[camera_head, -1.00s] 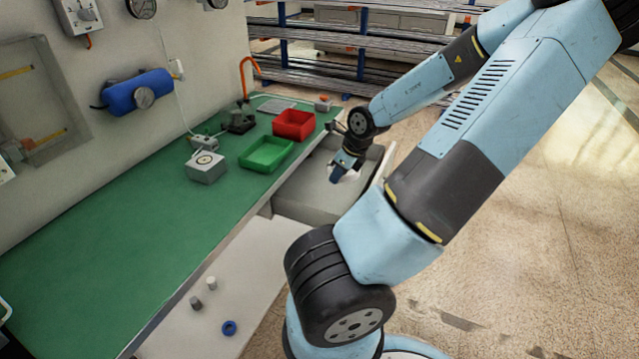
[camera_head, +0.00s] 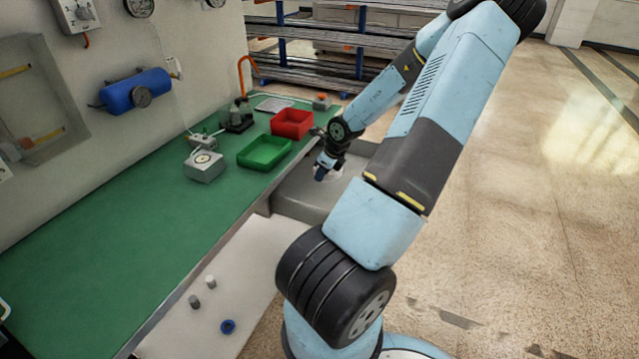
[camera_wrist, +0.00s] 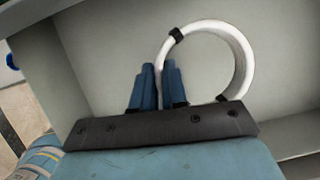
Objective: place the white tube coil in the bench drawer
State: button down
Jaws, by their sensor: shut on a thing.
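The white tube coil (camera_wrist: 246,62) is a ring with dark ties, seen in the wrist view. My gripper (camera_wrist: 158,72) has its blue fingers closed on the coil's left side. Behind the coil is the grey inside of the open bench drawer (camera_wrist: 100,50), with its walls at left and right. In the head view my gripper (camera_head: 323,170) points down over the open drawer (camera_head: 300,205), and only a small white part of the coil (camera_head: 338,173) shows beside it. I cannot tell whether the coil touches the drawer floor.
The green bench top (camera_head: 110,225) carries a green tray (camera_head: 264,165), a red bin (camera_head: 292,134) and a grey box (camera_head: 204,172) near the drawer. Open floor (camera_head: 520,200) lies to the right.

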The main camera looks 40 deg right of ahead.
aim_at(317, 188)
jog(key=shift+w+d+f, duration=0.2)
jog(key=shift+w+f, duration=0.45)
jog(key=shift+f, duration=1.65)
jog(key=c, duration=1.1)
grip_release()
jog(key=shift+c, duration=0.2)
